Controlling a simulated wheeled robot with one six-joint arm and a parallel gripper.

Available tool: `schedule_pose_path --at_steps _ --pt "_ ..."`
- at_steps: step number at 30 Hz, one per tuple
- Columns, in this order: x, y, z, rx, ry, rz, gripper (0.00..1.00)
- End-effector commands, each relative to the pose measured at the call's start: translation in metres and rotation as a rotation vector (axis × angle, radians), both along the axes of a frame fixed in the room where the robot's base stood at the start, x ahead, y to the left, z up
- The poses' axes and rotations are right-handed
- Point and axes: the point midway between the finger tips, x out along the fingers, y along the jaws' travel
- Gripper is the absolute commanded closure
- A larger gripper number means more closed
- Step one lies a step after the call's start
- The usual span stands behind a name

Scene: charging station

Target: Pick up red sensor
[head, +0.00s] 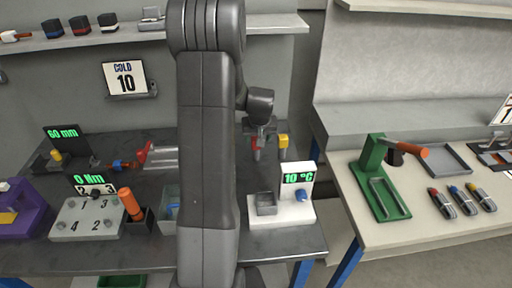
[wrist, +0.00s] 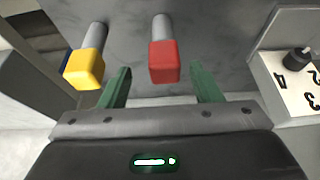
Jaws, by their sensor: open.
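The red sensor (wrist: 164,64) has a red block end on a grey cylinder. In the wrist view it lies between the two green fingers of my gripper (wrist: 159,76), with gaps on both sides. My gripper is open and empty. In the head view the red sensor (head: 255,150) shows small beside the yellow one, just below my gripper (head: 260,133), partly hidden by my arm. A yellow sensor (wrist: 84,69) of the same shape is to the left in the wrist view, outside the left finger.
A white 10 °C unit (head: 282,211) stands close by at the table's right end. A separate bench (head: 350,207) stands right.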

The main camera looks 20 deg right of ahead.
Motion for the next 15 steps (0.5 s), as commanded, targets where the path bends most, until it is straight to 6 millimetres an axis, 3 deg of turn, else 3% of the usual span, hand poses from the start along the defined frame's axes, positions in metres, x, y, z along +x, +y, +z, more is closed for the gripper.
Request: schedule_pose_path --at_steps 9,15 --pt "0.013 0.002 -0.034 0.002 0.002 -0.001 0.42" --pt "0.018 0.001 -0.046 0.001 0.000 0.000 0.42"
